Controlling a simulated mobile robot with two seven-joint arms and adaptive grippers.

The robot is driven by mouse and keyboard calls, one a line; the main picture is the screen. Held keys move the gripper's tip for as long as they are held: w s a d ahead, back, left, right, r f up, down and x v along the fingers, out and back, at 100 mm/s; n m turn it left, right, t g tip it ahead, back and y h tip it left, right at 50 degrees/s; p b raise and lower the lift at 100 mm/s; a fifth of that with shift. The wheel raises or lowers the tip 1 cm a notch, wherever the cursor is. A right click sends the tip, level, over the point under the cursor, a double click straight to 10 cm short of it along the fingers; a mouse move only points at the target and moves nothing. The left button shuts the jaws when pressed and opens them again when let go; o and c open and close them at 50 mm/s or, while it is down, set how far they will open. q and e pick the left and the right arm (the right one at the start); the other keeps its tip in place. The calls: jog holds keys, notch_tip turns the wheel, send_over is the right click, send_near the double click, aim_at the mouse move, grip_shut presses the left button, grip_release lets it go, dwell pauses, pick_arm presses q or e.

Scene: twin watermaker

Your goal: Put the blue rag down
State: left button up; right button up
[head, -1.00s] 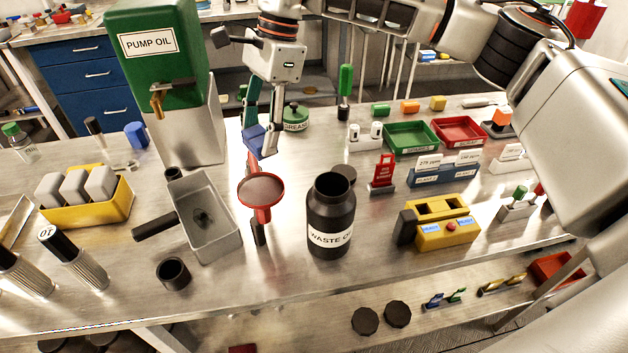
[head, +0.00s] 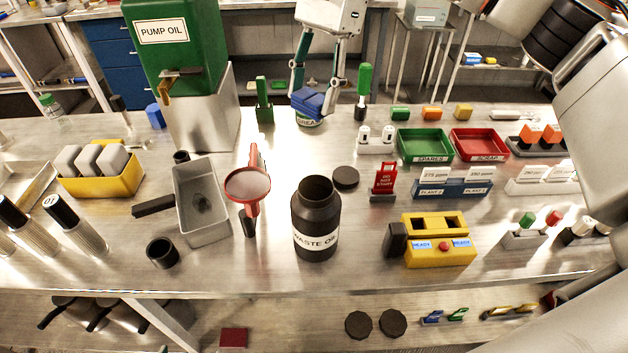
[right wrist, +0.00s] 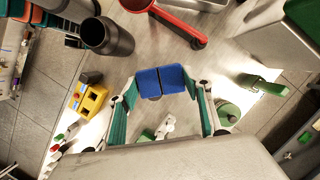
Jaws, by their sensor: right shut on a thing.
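The blue rag (head: 309,101) is a folded blue pad between the fingertips of my right gripper (head: 316,98) in the head view. The gripper is shut on it, with the fingers pointing down near the back of the bench. The rag hides part of the green grease tin (head: 308,121); I cannot tell its height above it. In the right wrist view the rag (right wrist: 161,81) shows as two blue halves between the fingertips, with the tin (right wrist: 228,112) beside one finger. My left gripper is not in view.
A green-handled tool (head: 362,82) stands right of the rag and a green stand (head: 264,100) left. The red funnel (head: 248,186) and waste oil bottle (head: 317,220) stand nearer. Green (head: 424,146) and red trays (head: 480,143) are at right. Bench between tin and bottle is mostly clear.

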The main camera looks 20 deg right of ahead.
notch_tip(320, 180, down, 20)
jog(key=shift+b, duration=0.5)
jog(key=shift+f, duration=0.1)
jog(key=o, duration=1.2)
jog(key=v, duration=1.2)
